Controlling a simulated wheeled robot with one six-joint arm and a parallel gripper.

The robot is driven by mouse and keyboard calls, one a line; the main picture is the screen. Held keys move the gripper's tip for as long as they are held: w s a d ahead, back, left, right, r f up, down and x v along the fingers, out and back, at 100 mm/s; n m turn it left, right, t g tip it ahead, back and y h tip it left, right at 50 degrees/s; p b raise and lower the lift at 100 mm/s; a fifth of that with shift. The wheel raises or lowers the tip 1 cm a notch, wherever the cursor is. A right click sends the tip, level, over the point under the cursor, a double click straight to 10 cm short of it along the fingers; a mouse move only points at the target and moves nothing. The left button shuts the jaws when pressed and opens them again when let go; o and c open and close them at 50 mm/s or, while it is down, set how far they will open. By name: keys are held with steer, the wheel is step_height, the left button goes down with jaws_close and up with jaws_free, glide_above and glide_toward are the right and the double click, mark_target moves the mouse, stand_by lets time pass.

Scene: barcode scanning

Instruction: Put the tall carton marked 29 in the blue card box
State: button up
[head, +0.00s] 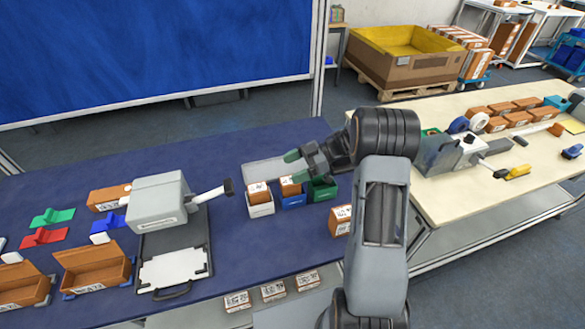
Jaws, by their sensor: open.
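The blue card box (293,201) stands on the dark blue table, between a white box (261,210) and a green box (323,191). A brown carton (290,187) with a white label stands upright and appears to be in the blue box. Its number is too small to read. Another brown carton (259,191) appears to be in the white box. My gripper (293,163) is open, just above and behind the carton at the blue box. I see no carton between its fingers. I cannot tell which carton is marked 29.
A labelled carton (341,220) stands at the table's right end, beside my arm. Several labelled cartons (273,291) sit below the front edge. A cream table (460,200) stands right.

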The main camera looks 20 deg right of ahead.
steer(key=b+v, duration=0.2)
steer(key=v, duration=1.1)
steer(key=shift+d+r, duration=0.1)
steer(key=shift+r, duration=0.1)
steer(key=w+a+r+m+t+h, duration=0.3)
steer(key=w+r+m+t+h, duration=0.25)
steer(key=r+t, duration=0.25)
steer(key=w+a+r+m+t+h, duration=0.35)
steer(key=r+t+h, duration=0.25)
steer(key=r+t, duration=0.2)
steer(key=s+a+f+m+g+h, duration=0.1)
steer(key=s+a+f+m+g, duration=0.1)
steer(key=s, duration=0.7)
steer(key=s+a+f+m+g+h, duration=0.1)
steer(key=s+f+m+g, duration=0.3)
steer(key=s, duration=0.6)
steer(key=s+a+f+m+g+h, duration=0.1)
steer(key=s+a+f+m+g, duration=0.2)
steer(key=s, duration=0.6)
step_height(320, 180, down, 3)
steer(key=a+g, duration=0.1)
steer(key=g, duration=0.1)
steer(key=shift+s+f+g, duration=0.15)
steer(key=shift+s+g, duration=0.15)
steer(key=shift+s, duration=0.1)
